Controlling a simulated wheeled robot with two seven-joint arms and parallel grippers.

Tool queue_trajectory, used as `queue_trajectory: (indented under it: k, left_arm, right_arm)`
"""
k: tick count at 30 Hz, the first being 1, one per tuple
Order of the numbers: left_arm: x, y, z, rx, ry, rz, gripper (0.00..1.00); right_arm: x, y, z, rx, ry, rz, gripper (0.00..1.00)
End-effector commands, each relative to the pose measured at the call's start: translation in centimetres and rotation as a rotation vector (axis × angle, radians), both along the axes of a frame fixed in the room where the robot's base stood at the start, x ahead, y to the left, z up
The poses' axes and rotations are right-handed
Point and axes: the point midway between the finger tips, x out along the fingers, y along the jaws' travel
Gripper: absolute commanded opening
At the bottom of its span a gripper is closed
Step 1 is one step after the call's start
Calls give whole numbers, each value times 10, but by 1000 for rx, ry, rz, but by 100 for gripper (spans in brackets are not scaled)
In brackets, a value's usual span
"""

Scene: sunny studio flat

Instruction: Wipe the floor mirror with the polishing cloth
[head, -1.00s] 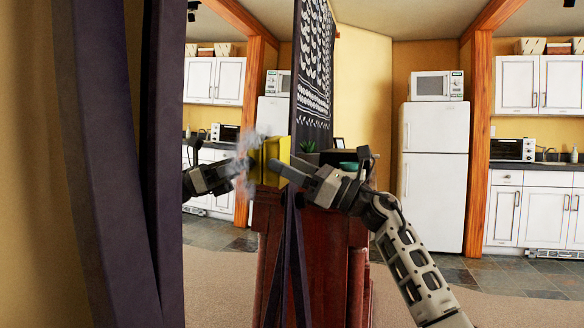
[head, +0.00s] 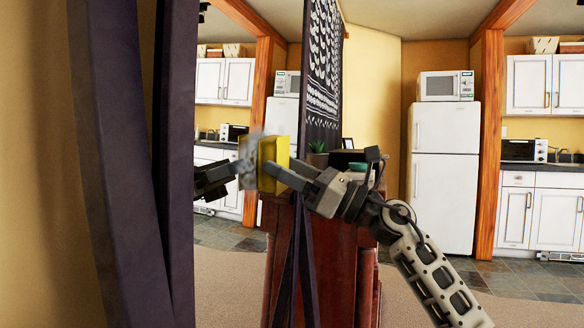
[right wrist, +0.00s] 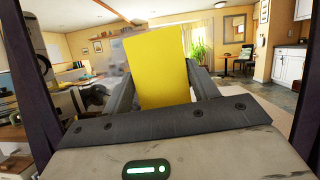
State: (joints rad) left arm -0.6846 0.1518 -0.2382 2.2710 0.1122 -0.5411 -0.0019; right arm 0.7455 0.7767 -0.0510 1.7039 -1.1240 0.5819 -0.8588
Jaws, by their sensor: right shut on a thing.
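My right gripper (head: 287,175) is shut on the yellow polishing cloth (head: 273,163). In the right wrist view the cloth (right wrist: 157,68) stands up between the two fingers. The floor mirror (head: 222,125) is seen at a steep angle in the head view and reflects the kitchen and my gripper. A grey smudge (head: 247,158) shows on the glass just left of the cloth. The cloth is at or very near the glass; I cannot tell whether it touches. In the wrist view a hazy grey patch (right wrist: 112,85) shows left of the cloth. My left gripper is not in view.
A reddish wooden cabinet (head: 340,260) stands behind my right gripper, with a small plant (head: 317,155) and a teal bowl (head: 359,168) on top. A white fridge (head: 442,180) stands farther back. Open floor lies at the right.

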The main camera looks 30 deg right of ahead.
Motion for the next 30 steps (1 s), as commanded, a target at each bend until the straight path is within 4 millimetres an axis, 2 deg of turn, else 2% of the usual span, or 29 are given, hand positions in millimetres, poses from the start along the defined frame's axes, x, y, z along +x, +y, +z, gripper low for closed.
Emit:
queue_trajectory:
  k: [15, 20, 30]
  left_arm:
    - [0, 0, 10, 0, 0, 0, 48]
    - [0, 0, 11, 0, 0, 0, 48]
    - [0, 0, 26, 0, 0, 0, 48]
  right_arm:
    - [-21, 26, 1, -3, 0, 1, 41]
    - [-24, 29, 0, -1, 1, 2, 41]
    - [-43, 48, 1, -2, 2, 3, 41]
